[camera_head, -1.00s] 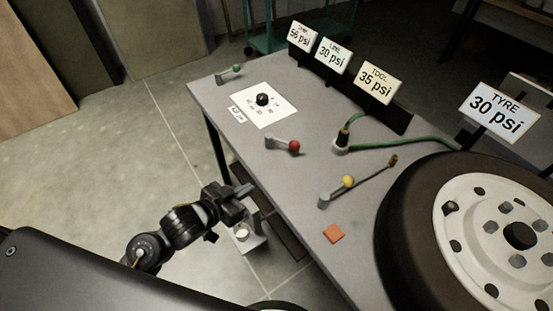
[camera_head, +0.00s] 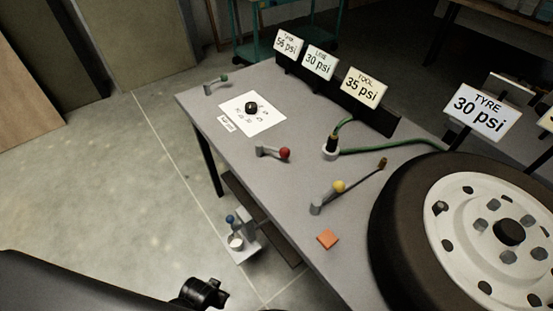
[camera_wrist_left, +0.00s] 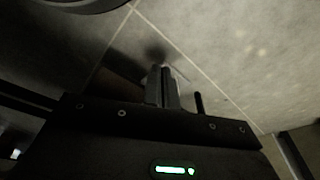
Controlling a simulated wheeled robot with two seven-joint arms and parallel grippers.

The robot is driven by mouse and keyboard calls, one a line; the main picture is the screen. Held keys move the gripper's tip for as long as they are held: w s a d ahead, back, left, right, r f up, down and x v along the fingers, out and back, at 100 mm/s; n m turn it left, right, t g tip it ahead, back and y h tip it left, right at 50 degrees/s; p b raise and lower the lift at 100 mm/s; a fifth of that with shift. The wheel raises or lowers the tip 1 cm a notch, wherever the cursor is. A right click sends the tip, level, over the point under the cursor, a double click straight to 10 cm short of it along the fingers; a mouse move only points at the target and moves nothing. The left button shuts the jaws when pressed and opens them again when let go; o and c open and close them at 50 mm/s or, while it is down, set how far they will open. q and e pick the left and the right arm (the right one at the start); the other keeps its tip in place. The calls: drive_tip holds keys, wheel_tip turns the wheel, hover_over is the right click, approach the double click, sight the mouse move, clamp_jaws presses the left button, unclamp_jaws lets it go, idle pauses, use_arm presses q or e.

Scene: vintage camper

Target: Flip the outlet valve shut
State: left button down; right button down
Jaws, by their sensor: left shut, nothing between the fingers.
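Small grey levers with coloured knobs stand on the bench: a green-knobbed one (camera_head: 210,87), a red-knobbed one (camera_head: 268,151) and a yellow-knobbed one (camera_head: 318,203). A blue-knobbed lever (camera_head: 230,219) sits on a low grey unit beside the bench's left edge. I cannot tell from labels which is the outlet valve. In the left wrist view my left gripper (camera_wrist_left: 162,72) is shut and empty, above the floor. My right gripper is not in view.
The grey bench (camera_head: 290,190) carries a black dial on a white plate (camera_head: 267,126), pressure signs, a green hose (camera_head: 395,148), an orange square (camera_head: 328,239) and a large wheel (camera_head: 395,240). Open concrete floor (camera_head: 100,180) lies left of the bench.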

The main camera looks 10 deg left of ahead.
use_arm(q)
drive_tip(key=s+a+f+g, duration=0.1)
drive_tip(key=s+a+f, duration=0.1)
drive_tip(key=s+f, duration=1.5)
drive_tip(key=shift+a+f, duration=0.15)
drive_tip(key=shift+a, duration=0.25)
